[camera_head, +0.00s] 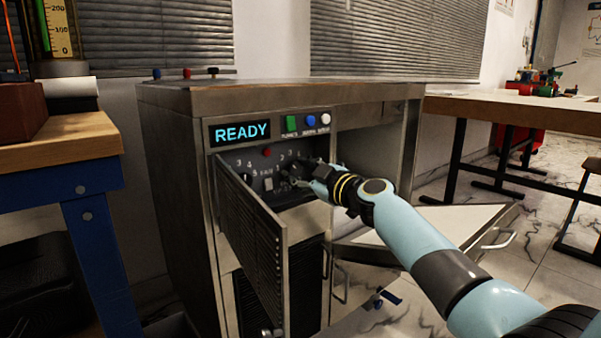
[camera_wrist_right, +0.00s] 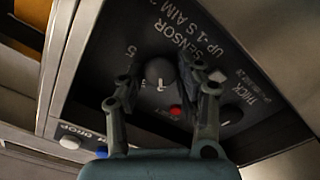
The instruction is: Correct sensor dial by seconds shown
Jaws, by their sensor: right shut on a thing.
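The sensor dial (camera_wrist_right: 159,70) is a dark round knob with a small white mark, under the printed word SENSOR in the right wrist view. My right gripper (camera_wrist_right: 165,82) has its two fingers on either side of it and is shut on it. In the head view my right gripper (camera_head: 300,176) reaches the right part of the dial panel and hides most of this dial. A display (camera_head: 241,133) above the panel reads READY in cyan. The exact dial setting is hard to read. My left gripper is not in view.
A second dial (camera_head: 247,179) sits left on the panel, with a red button (camera_head: 266,152) between. Green (camera_head: 290,123), blue (camera_head: 310,119) and white (camera_head: 325,119) buttons sit above. An open louvred door (camera_head: 252,245) stands in front at left.

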